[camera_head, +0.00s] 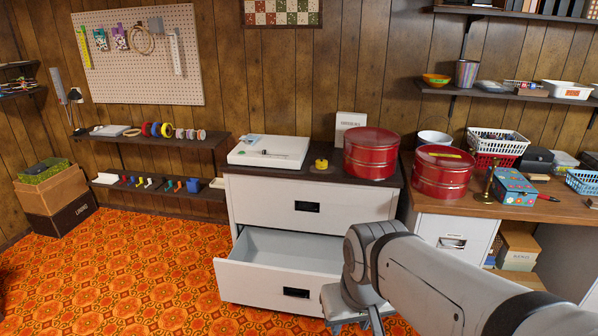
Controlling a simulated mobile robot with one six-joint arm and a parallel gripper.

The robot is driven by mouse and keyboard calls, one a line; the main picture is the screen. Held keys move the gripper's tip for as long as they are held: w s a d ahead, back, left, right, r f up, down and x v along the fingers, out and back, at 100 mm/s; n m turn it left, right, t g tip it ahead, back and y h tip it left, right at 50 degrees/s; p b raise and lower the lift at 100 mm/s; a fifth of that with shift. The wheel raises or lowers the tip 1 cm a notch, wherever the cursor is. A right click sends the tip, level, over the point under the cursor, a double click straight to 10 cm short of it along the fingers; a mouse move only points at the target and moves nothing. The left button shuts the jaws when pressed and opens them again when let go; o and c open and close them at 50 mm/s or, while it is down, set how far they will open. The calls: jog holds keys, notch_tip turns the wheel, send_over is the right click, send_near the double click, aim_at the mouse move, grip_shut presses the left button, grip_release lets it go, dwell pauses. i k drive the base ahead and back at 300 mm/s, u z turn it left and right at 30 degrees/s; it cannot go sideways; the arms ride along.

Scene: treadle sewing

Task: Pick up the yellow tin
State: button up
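A small yellow object (321,164) sits on top of the white drawer cabinet, between a white box and a large red tin. It is the only small yellow thing standing there; it is too small to tell if it is a tin. My gripper (355,327) is low in front of the cabinet, at the bottom edge of the view, beside the pulled-out drawer and well below the yellow object. Its fingertips are partly cut off, so its opening is unclear. I see nothing held.
The open drawer (285,250) juts out, and its visible inside looks empty. A red tin (370,155) stands right of the yellow object, a flat white box (268,152) left. Another red tin (442,174) stands on the desk (480,207).

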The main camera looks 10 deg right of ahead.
aim_at(316, 166)
jog(key=u, duration=0.5)
jog(key=i, duration=1.5)
jog(key=z, duration=0.9)
jog(key=i, duration=0.75)
jog(key=z, duration=0.65)
